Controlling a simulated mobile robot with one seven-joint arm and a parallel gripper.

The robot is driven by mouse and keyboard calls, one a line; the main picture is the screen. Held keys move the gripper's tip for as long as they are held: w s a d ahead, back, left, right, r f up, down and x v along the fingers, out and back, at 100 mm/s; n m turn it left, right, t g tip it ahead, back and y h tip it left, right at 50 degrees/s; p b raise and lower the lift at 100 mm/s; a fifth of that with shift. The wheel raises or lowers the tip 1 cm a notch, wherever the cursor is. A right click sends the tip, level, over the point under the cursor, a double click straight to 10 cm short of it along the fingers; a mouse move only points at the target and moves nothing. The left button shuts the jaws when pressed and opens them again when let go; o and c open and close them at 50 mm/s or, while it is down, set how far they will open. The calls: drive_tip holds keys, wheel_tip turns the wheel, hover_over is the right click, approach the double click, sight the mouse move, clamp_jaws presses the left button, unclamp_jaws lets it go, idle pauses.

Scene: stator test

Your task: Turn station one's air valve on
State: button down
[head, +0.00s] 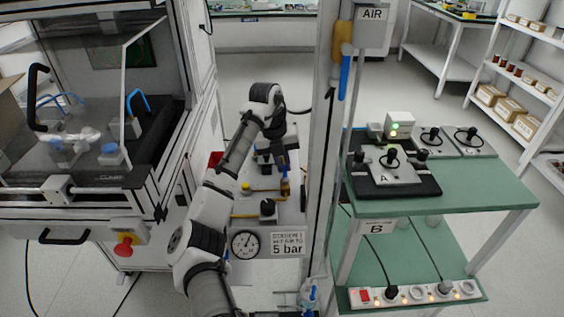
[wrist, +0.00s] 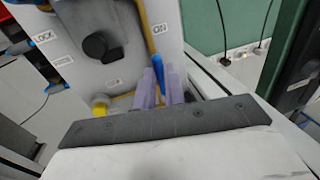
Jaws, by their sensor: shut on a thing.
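The panel for station one (head: 285,215) carries a round gauge (head: 245,243) and a sign reading 5 bar. In the head view, my gripper (head: 284,182) is over the panel, and my arm partly hides the valve. The lever's exact angle to the pipe is hard to tell.
A black knob (wrist: 97,47) and a yellow knob (wrist: 100,107) sit close beside the fingers. A green bench (head: 470,190) is further right, the machine cabinet left.

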idle(0.3)
drive_tip(key=c, duration=1.5)
unclamp_jaws()
drive_tip(key=a+r, duration=0.1)
drive_tip(key=r, duration=0.8)
drive_tip(key=a+r, duration=0.1)
drive_tip(key=r, duration=0.3)
drive_tip(key=shift+a+r+p, duration=0.3)
drive_tip(key=shift+p, duration=0.1)
